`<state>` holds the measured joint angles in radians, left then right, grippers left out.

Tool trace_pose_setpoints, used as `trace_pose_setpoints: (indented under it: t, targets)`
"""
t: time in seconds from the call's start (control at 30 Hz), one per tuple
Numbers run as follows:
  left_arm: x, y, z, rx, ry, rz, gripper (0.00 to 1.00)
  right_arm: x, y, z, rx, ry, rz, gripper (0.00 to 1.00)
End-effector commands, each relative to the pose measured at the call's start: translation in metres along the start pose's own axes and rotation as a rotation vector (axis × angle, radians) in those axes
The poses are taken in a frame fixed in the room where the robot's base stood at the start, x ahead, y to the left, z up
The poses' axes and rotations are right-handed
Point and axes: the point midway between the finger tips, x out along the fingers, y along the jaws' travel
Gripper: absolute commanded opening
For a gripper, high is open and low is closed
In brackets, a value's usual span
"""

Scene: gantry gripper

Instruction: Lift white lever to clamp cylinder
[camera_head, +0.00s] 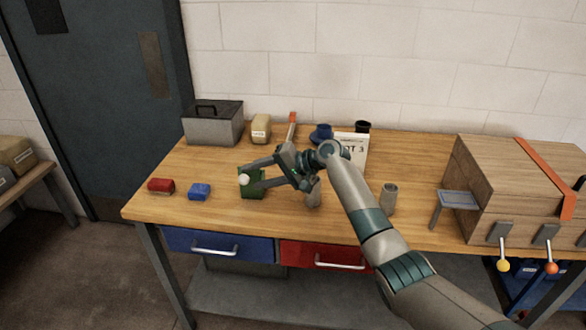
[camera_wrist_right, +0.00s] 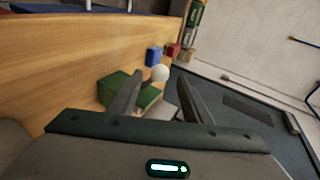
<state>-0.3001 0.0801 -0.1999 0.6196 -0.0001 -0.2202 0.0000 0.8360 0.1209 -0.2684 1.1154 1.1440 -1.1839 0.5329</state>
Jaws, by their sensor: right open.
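A white ball knob (camera_head: 244,179) shows at the green block (camera_head: 251,188) on the left half of the table; I take it as the end of the white lever, whose bar I cannot make out. My right gripper (camera_head: 256,175) is open, its fingers reaching left around the green block's top. In the right wrist view the white knob (camera_wrist_right: 160,73) appears between the open fingertips, beyond the green block (camera_wrist_right: 118,88); contact cannot be told. One grey cylinder (camera_head: 389,198) stands right of my arm, and another (camera_head: 313,196) stands partly behind my gripper. My left gripper is not in view.
A blue block (camera_head: 199,191) and a red block (camera_head: 160,186) lie left of the green block. A grey toolbox (camera_head: 213,127) and a sign (camera_head: 355,152) stand behind. A wooden box (camera_head: 490,190) with yellow and orange knobbed levers fills the right end.

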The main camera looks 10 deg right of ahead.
Motion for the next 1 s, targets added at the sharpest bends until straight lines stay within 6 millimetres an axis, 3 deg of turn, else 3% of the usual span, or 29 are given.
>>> trace_pose_setpoints:
  t: [0.4,0.6,1.0]
  targets:
    - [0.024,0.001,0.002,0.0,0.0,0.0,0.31,-0.083,0.003,0.0,-0.002,0.003,0.0,0.44]
    - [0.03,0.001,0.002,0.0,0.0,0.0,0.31,-0.111,0.001,0.0,-0.001,0.002,0.0,0.44]
    - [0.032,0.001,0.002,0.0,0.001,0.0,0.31,-0.124,-0.001,0.0,0.0,0.0,-0.001,0.44]
